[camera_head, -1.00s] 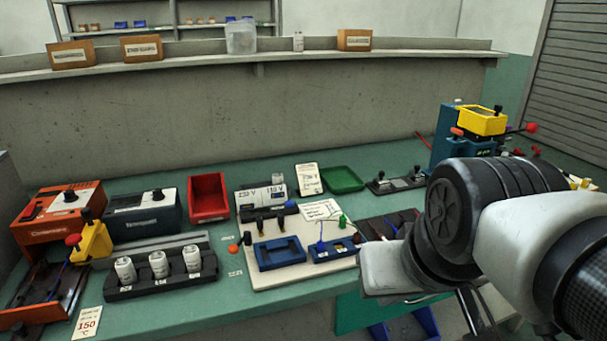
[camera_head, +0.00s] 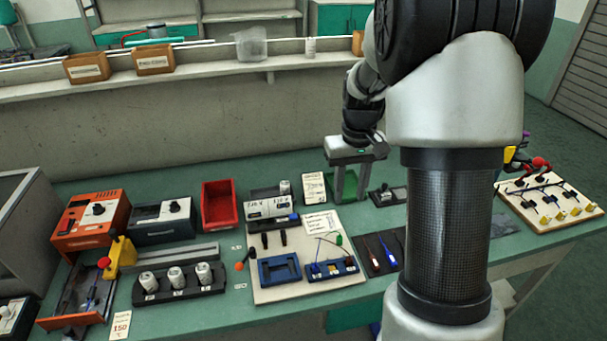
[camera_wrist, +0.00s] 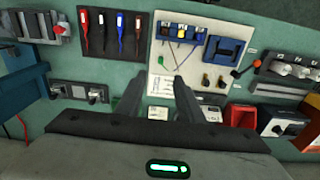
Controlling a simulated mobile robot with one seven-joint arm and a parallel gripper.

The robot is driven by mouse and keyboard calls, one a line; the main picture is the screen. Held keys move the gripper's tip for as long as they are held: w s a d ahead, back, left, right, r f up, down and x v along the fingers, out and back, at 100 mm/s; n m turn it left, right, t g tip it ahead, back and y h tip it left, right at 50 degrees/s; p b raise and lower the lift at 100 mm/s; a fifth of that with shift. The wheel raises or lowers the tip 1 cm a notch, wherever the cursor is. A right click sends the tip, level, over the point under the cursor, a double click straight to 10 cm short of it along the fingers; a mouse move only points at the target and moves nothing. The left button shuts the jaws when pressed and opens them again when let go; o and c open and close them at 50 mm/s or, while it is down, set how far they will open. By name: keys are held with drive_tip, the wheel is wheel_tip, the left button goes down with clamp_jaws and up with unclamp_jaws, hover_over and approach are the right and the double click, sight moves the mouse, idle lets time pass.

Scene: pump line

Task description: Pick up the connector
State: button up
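I cannot tell for certain which part is the connector. On the white board (camera_head: 300,287) a small blue holder (camera_head: 332,269) carries several small parts and a thin wire; a green piece (camera_head: 338,240) stands by it. The holder (camera_wrist: 181,33) is at top centre in the wrist view. Two small dark upright parts (camera_head: 283,238) stand on the board behind a blue frame (camera_head: 279,270). My gripper (camera_head: 350,194) is above the green tray (camera_head: 347,184) at the back of the bench. Its fingers (camera_wrist: 158,85) are apart and empty, pointing towards the board in the wrist view.
Left of the board are a rack of white bottles (camera_head: 178,283), a red bin (camera_head: 219,203) and an orange unit (camera_head: 91,221). A dark mat with screwdrivers (camera_head: 381,252) lies to its right. My arm hides part of the right side of the bench.

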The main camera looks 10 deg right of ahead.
drive_tip(key=w+f, duration=0.1)
drive_tip(key=w, duration=0.1)
hover_over(340, 237)
drive_tip(key=f, duration=1.2)
drive_tip(key=shift+s+d, duration=0.25)
drive_tip(key=shift+d, duration=0.1)
drive_tip(key=shift+w+a+f, duration=0.15)
drive_tip(key=shift+a+f, duration=0.05)
drive_tip(key=shift+f, duration=1.15)
drive_tip(key=shift+w+a+f, duration=0.1)
drive_tip(key=shift+a+f, duration=0.05)
drive_tip(key=shift+f, duration=1.2)
clamp_jaws()
